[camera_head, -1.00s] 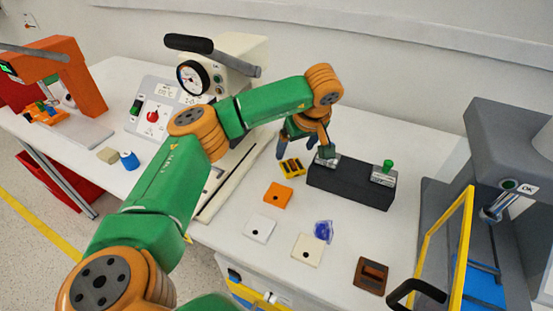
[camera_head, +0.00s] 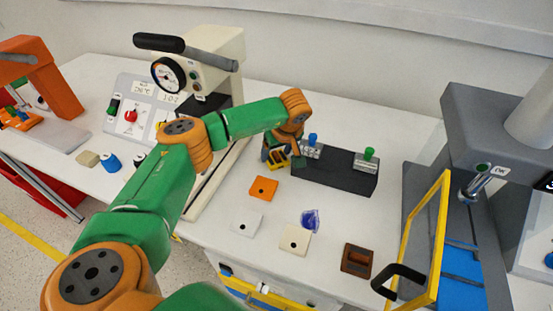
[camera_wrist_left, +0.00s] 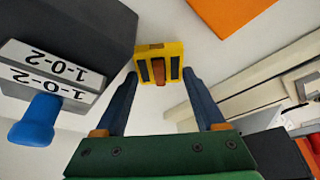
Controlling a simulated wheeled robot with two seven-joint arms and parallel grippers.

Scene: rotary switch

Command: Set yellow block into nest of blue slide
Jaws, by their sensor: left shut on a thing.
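The yellow block (camera_wrist_left: 174,51), with dark stripes and a brown middle strip, is between the fingertips of my left gripper (camera_wrist_left: 160,78) in the wrist view. My left gripper (camera_head: 275,158) is shut on it beside the left end of the dark rail (camera_head: 338,175) in the head view. The block shows there only in part and appears at table level. The blue slide (camera_head: 312,149), a grey piece with a blue knob, sits on the rail's left part. Its blue knob (camera_wrist_left: 38,120) and label plates also show in the wrist view. Its nest is not clearly visible. My right gripper is not in view.
A slide with a green knob (camera_head: 367,160) sits at the rail's right end. Orange (camera_head: 263,188), white (camera_head: 246,223) and cream (camera_head: 295,240) tiles, a blue translucent piece (camera_head: 310,219) and a brown holder (camera_head: 357,260) lie in front. A yellow-framed door (camera_head: 423,240) stands right.

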